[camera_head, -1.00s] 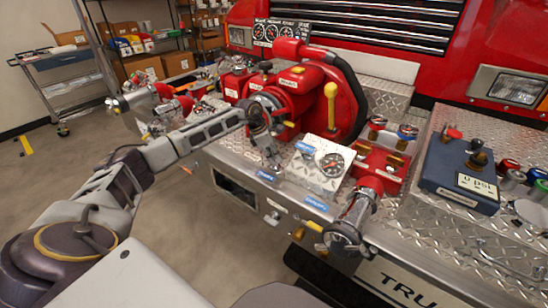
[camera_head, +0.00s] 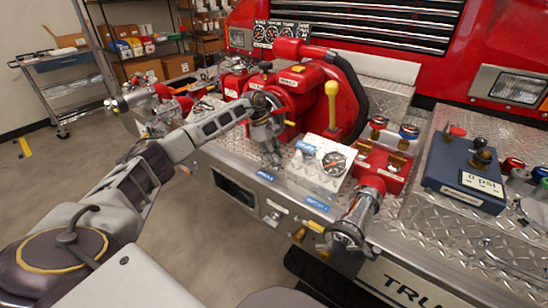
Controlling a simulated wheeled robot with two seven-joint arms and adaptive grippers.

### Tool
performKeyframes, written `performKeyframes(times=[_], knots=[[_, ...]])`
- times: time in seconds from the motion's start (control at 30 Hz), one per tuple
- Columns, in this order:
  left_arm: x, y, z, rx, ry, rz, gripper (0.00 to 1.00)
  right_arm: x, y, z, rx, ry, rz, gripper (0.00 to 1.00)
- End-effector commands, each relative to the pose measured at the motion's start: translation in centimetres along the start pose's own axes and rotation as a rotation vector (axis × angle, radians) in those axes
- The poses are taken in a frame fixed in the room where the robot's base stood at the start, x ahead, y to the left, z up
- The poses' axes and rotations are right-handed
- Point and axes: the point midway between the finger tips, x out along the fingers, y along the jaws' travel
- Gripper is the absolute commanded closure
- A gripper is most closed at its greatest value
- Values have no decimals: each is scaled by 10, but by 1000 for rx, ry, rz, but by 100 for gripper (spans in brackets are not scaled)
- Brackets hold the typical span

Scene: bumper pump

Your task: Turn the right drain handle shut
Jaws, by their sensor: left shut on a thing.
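The left gripper (camera_head: 271,150) is in front of the red pump (camera_head: 292,92), above the left blue label (camera_head: 265,175) on the bumper. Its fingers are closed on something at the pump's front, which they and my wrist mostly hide. A small yellow lever (camera_head: 316,226) sticks out below the right blue label (camera_head: 316,203), on the bumper's front face. It looks like the right drain handle, but its label is too small to read. The left gripper is up and left of this lever, apart from it. The right gripper is not in view.
A silver capped outlet (camera_head: 347,232) juts forward just right of the yellow lever. A white gauge block (camera_head: 318,168) stands on the bumper deck, and a blue box (camera_head: 462,170) sits farther right. The floor in front of the bumper (camera_head: 215,250) is clear.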

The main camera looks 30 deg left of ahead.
Motion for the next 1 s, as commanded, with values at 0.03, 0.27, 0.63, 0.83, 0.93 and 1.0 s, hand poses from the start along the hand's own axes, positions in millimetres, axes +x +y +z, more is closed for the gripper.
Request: performKeyframes(times=[0.03, 0.27, 0.63, 0.83, 0.93, 1.0], knots=[[-1, 2, 0, 23, 1, -6, 100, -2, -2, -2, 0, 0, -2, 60], [-1, 2, 0, 114, 1, -44, 100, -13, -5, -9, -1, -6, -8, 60], [-1, 2, -1, 159, 2, -63, 100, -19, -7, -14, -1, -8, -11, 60], [-1, 2, -1, 159, 2, -63, 100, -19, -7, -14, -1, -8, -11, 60], [-1, 2, -1, 159, 2, -62, 84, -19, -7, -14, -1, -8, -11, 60], [-1, 2, -1, 159, 2, -63, 75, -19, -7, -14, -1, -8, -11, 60]])
